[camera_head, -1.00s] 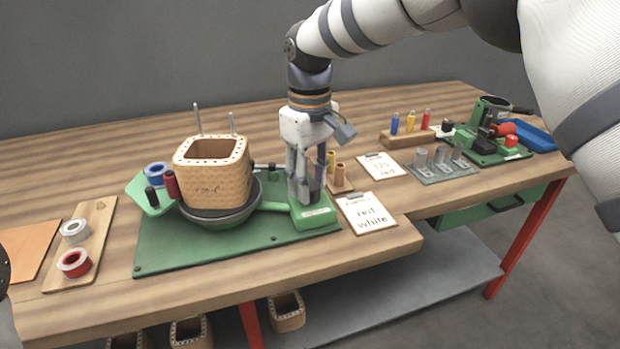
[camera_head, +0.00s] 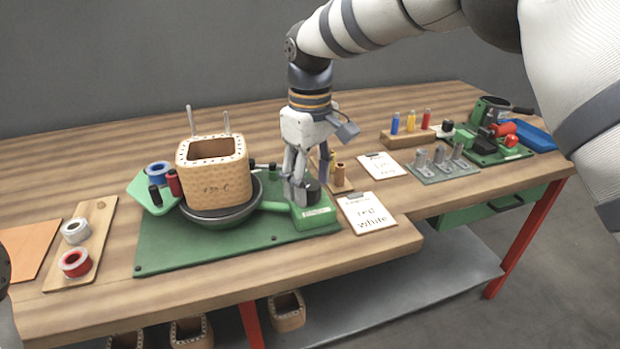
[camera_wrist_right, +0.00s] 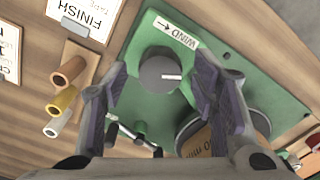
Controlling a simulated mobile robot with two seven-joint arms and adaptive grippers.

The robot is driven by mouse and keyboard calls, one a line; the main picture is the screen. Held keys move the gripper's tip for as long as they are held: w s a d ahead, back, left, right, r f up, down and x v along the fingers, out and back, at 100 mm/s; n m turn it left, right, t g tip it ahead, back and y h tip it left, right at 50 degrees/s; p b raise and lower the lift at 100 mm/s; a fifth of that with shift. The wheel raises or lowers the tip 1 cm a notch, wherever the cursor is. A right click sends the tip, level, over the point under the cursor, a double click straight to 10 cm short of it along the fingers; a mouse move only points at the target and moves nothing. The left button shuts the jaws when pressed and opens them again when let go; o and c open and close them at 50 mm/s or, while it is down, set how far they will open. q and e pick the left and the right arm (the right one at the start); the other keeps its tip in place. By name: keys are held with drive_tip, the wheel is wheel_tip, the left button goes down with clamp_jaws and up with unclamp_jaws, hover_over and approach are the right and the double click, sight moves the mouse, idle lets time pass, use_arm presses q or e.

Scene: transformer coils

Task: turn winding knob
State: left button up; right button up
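The winding knob (camera_wrist_right: 158,76) is a dark grey round cap with a white mark, on a green base (camera_wrist_right: 150,40) labelled "WIND" with an arrow. In the head view the knob (camera_head: 311,190) shows beside my right fingertips. My right gripper (camera_wrist_right: 162,70) is open, with one finger on each side of the knob in the wrist view and gaps between. In the head view my right gripper (camera_head: 298,188) points down at the green base from above. The tan coil form (camera_head: 215,180) sits on the dark round turntable (camera_head: 222,218) left of it. My left gripper is not seen.
Two upright rods (camera_head: 190,120) rise behind the coil form. Copper and yellow sleeves (camera_wrist_right: 62,102) stand close to the gripper. Wire spools (camera_head: 76,263) lie on a board at left.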

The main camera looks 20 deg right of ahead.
sight(310, 184)
wheel_tip(310, 184, up, 12)
idle(0.4)
